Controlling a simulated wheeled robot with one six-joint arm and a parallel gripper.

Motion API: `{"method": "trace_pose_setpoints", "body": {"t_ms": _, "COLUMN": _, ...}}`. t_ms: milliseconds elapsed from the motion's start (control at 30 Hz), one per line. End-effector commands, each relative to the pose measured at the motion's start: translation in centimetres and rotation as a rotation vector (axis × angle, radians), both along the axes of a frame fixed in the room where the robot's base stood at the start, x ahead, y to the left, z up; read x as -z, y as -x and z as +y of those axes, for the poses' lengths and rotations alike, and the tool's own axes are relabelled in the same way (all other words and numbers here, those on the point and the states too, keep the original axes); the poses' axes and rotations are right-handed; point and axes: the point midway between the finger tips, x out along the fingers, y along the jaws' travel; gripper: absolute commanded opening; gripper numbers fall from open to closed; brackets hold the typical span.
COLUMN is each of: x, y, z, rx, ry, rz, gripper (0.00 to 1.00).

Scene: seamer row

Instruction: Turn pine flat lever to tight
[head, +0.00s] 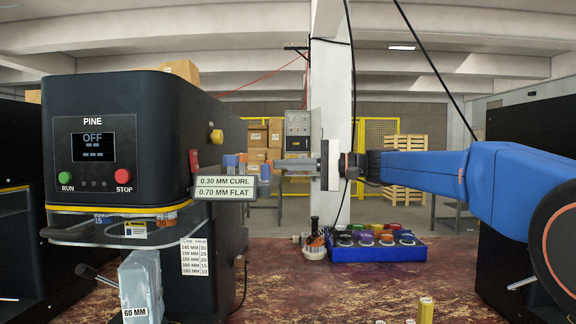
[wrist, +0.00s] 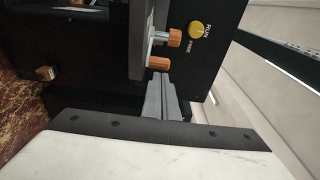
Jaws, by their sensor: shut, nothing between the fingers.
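The PINE machine (head: 115,140) stands at the left in the head view, its screen reading OFF. A sign on it (head: 226,188) reads 0.30 MM CURL and 0.70 MM FLAT. In the wrist view two orange knobs stick out from its side, an upper one (wrist: 175,37) on a metal stem and a lower one (wrist: 158,64). I cannot tell which belongs to the flat lever, nor its setting. My gripper (head: 277,163) points left at the machine, shut and empty. In the wrist view its fingertips (wrist: 162,78) lie just below the lower orange knob; contact is unclear.
A yellow knob (wrist: 197,30) is on the machine's side. A blue tray (head: 378,252) of coloured pots sits on the red-brown worktop (head: 290,285). A bagged block marked 60 MM (head: 141,285) stands in front of the machine. A white pillar (head: 331,110) stands behind my gripper.

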Motion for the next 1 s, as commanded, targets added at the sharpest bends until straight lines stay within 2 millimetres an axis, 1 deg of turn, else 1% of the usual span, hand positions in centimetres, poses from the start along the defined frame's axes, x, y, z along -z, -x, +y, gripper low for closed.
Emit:
{"method": "trace_pose_setpoints", "body": {"t_ms": 267, "x": 0.0, "y": 0.0, "z": 0.0, "rx": 0.001, "ry": 0.000, "rz": 0.000, "gripper": 0.00}}
{"method": "trace_pose_setpoints", "body": {"t_ms": 400, "x": -0.1, "y": 0.4, "z": -0.1, "rx": 0.024, "ry": -0.001, "rz": -0.002, "gripper": 0.00}}
{"method": "trace_pose_setpoints", "body": {"t_ms": 800, "x": -0.1, "y": 2.8, "z": -0.6, "rx": 0.207, "ry": 0.000, "rz": -0.002, "gripper": 0.00}}
{"method": "trace_pose_setpoints", "body": {"t_ms": 900, "x": -0.1, "y": 3.9, "z": -0.8, "rx": 0.212, "ry": 0.000, "rz": -0.001, "gripper": 0.00}}
{"method": "trace_pose_setpoints", "body": {"t_ms": 1000, "x": 0.0, "y": 4.6, "z": -0.7, "rx": 0.210, "ry": 0.000, "rz": -0.001, "gripper": 0.00}}
